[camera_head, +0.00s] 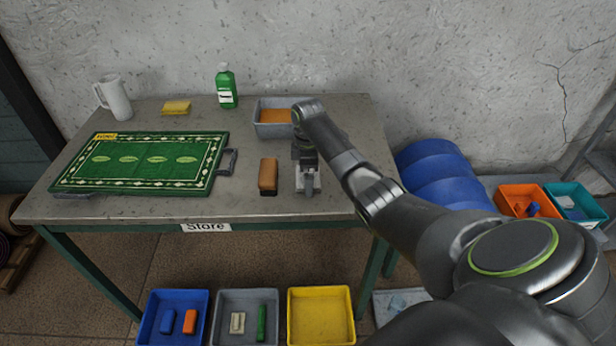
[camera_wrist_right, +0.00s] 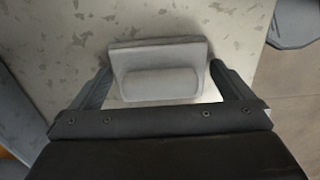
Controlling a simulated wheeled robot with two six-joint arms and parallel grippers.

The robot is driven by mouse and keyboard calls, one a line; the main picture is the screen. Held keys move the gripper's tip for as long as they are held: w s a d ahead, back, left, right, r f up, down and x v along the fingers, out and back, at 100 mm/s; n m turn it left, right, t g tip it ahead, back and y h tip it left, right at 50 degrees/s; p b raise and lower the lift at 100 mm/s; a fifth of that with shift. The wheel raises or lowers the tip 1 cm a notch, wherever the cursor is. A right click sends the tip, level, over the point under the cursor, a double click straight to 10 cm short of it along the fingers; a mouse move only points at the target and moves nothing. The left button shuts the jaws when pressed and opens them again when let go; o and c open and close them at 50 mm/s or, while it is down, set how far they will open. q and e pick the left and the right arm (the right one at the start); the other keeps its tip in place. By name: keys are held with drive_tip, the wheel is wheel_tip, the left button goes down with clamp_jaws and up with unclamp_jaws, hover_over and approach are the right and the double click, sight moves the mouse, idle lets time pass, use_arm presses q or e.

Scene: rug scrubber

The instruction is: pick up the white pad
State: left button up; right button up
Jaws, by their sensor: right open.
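The white pad (camera_wrist_right: 160,57) lies on the table and looks pale grey in the right wrist view, a flat block with a raised rounded grip. My right gripper (camera_wrist_right: 161,68) is open around it, one finger on each side of the pad. Small gaps seem to show between fingers and pad. In the head view the right gripper (camera_head: 308,182) is low over the table near the front edge, and it mostly hides the pad (camera_head: 299,181). My left gripper is out of view.
A brown brush (camera_head: 268,174) lies just left of the right gripper. A green rug on a board (camera_head: 150,160), yellow sponge (camera_head: 176,107), green bottle (camera_head: 226,88), white jug (camera_head: 115,98) and grey tub (camera_head: 268,128) share the table (camera_head: 240,207). Blue (camera_head: 150,335), grey and yellow (camera_head: 320,318) bins stand below.

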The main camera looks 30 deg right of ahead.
drive_tip(key=c, duration=0.7)
drive_tip(key=shift+r, duration=0.1)
wheel_tip(320, 180, up, 10)
drive_tip(key=o, duration=0.3)
drive_tip(key=c, duration=0.5)
